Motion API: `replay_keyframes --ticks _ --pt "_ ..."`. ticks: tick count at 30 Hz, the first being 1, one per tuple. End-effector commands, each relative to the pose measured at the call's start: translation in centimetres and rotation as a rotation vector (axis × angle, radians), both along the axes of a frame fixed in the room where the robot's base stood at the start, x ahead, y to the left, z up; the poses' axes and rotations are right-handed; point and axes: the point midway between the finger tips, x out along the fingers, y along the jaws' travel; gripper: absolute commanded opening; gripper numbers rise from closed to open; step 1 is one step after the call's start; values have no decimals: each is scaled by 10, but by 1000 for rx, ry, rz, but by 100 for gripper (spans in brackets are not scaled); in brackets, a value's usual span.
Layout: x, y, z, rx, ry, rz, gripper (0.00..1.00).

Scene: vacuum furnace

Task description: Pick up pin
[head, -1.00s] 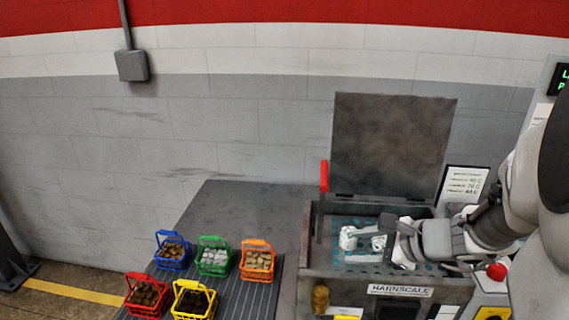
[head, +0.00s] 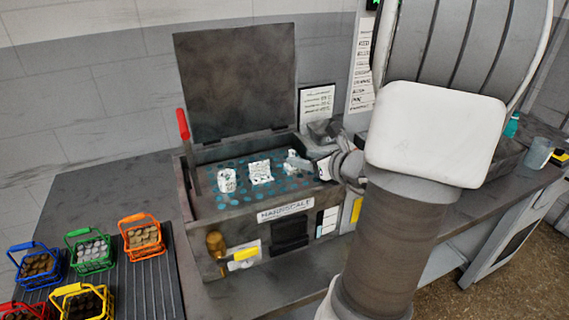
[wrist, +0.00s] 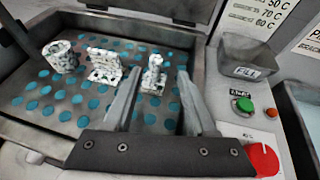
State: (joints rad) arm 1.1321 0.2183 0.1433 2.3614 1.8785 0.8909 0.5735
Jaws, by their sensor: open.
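Three white, dark-speckled parts stand on the blue-dotted floor of the open furnace chamber (head: 205,200). The right one, narrow and upright on a wider base, looks like the pin (wrist: 153,74); it also shows in the head view (head: 290,158). A bracket-like part (wrist: 105,66) is in the middle and a round hollow part (wrist: 62,56) at the left. My gripper (wrist: 158,82) is open and empty. In the wrist view the pin appears between its fingertips, a little beyond them; contact is not visible. In the head view my gripper (head: 303,162) is at the chamber's right side.
The furnace lid (head: 240,82) stands raised behind the chamber, with a red handle (head: 183,124) at its left. Colored baskets (head: 90,250) stand at the left.

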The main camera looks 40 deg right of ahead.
Motion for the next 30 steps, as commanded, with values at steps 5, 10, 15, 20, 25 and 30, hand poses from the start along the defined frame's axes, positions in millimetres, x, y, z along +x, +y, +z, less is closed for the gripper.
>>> replay_keyframes --ticks 5,10,15,20,25,30 --pt "23 0 -9 0 0 2 57" --pt "31 0 -14 0 1 2 57" --pt "55 5 -24 2 0 3 57" --pt "72 4 -30 0 0 3 57" --pt "75 3 -31 -1 0 2 57" --pt "75 3 -31 -1 0 2 46"
